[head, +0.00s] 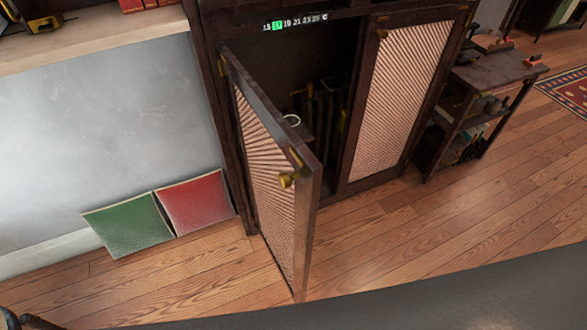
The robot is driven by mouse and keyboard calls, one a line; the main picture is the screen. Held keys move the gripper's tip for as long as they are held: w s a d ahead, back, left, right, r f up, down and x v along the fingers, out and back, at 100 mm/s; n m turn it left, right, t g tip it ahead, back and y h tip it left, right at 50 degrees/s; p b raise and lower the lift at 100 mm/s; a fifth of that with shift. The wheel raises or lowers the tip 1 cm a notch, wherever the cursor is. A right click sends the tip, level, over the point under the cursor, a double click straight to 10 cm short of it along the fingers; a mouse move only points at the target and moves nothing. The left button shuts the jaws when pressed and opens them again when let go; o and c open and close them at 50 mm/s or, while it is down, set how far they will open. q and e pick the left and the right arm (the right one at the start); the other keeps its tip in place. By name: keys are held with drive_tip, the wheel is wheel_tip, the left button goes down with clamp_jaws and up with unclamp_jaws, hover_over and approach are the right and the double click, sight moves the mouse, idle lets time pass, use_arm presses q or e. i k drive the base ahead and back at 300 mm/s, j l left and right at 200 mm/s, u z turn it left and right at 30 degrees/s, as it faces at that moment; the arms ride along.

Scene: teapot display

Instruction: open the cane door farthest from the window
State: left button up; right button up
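A dark wooden cabinet (226,129) stands in the middle of the head view with two cane-panelled doors. The left cane door (268,185) is swung outward toward me, hinged at its left side, with a brass knob (287,181) near its free edge. The right cane door (405,92) looks shut, with a small brass knob (382,34) at its upper left. The dark inside of the cabinet shows between them, with dim items in it. No window is in view. Neither of my grippers can be made out.
Green (128,222) and red (196,202) square panels lean on the grey wall at left. A small dark side table (490,72) stands right of the cabinet. A patterned rug (570,90) lies at far right. Wooden floor (420,225) before the cabinet is clear.

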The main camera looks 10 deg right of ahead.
sight(406, 54)
drive_tip(key=k, duration=0.45)
drive_tip(key=k+z, duration=0.25)
drive_tip(key=z, duration=0.9)
drive_tip(key=i+l, duration=0.15)
drive_tip(key=i, duration=0.3)
drive_tip(key=i+l, duration=0.15)
drive_tip(key=i, duration=0.3)
drive_tip(key=i+l, duration=0.15)
drive_tip(key=i, duration=0.35)
drive_tip(key=i+l, duration=0.15)
drive_tip(key=i, duration=0.3)
